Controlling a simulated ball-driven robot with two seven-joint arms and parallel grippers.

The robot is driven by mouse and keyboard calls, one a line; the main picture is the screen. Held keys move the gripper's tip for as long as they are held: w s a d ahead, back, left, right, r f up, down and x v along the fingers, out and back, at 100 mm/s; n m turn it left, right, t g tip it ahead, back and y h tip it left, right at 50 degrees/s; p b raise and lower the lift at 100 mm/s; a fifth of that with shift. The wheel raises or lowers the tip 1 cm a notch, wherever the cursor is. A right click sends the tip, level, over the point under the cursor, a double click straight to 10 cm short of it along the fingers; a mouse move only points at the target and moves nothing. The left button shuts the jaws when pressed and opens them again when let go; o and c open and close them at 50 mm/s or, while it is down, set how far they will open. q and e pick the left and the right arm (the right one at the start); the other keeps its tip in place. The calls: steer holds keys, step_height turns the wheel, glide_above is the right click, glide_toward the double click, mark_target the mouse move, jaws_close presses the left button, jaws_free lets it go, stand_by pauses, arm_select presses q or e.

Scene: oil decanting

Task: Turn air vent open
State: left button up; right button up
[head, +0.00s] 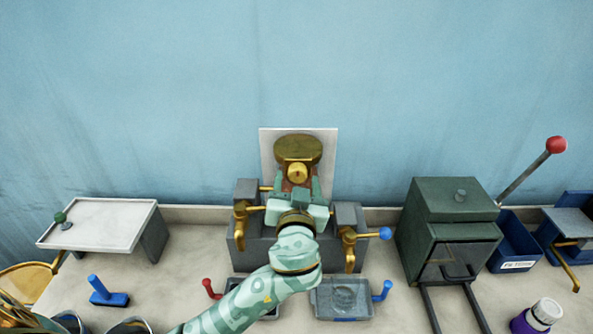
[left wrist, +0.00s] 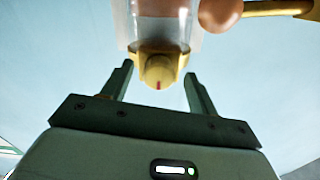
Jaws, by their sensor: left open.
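The air vent looks to be the brass knob (head: 297,173) on the front of a round brass cap (head: 298,148), at the top middle of the decanting stand (head: 243,256). In the left wrist view the knob (left wrist: 158,74) shows a short red mark on its face. My left gripper (head: 298,187) reaches up to it from the front. Its two fingers are open, one on each side of the knob, with gaps visible in the left wrist view (left wrist: 158,86). Part of the stand is hidden behind my left arm. My right gripper is not in view.
Brass taps (head: 239,226) (head: 349,250) flank the stand, one with a blue-tipped lever. Below are grey trays (head: 342,300) with red and blue handles. A green box (head: 450,215) stands right, a white-topped stand (head: 100,222) left. A blue wall is behind.

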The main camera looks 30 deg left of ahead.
arm_select(q)
steer(key=shift+s+d+r, duration=0.1)
steer(key=c, duration=1)
